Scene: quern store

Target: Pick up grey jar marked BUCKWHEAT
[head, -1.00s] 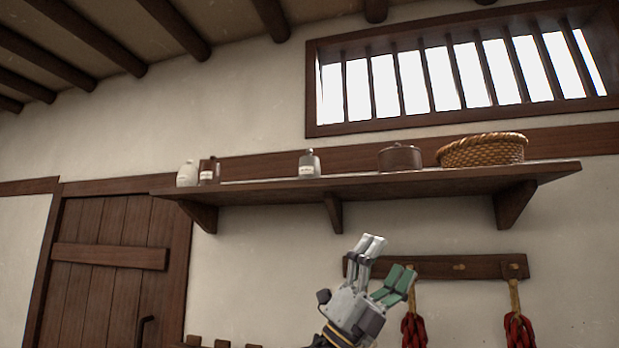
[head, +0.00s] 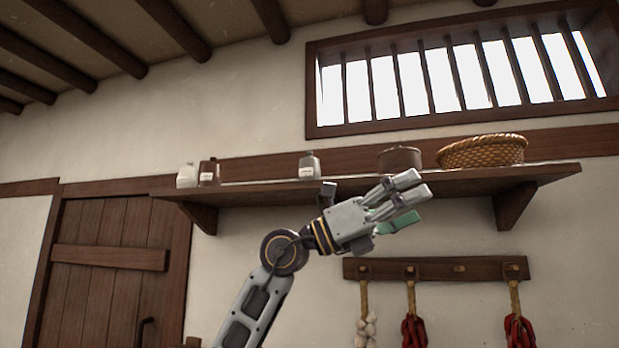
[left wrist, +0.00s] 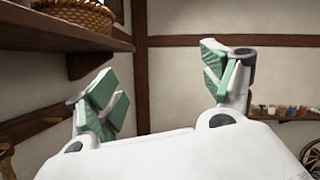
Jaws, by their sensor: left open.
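A grey jar (head: 309,165) with a pale label stands upright on the wall shelf (head: 470,179), left of the shelf's middle. The label is too small to read. A white jar (head: 187,176) and a brown jar (head: 209,172), also labelled, stand together at the shelf's left end. My left gripper (head: 412,199) is open and empty, in front of the shelf's right half and right of the grey jar. Its open fingers (left wrist: 165,90) also show in the left wrist view, with nothing between them. My right gripper is in neither view.
A brown lidded pot (head: 400,159) and a wicker basket (head: 483,150) stand on the shelf's right part. Brackets hold the shelf from below. A peg rail (head: 440,268) with hanging red and white strings is under it. The shelf is bare between brown jar and grey jar.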

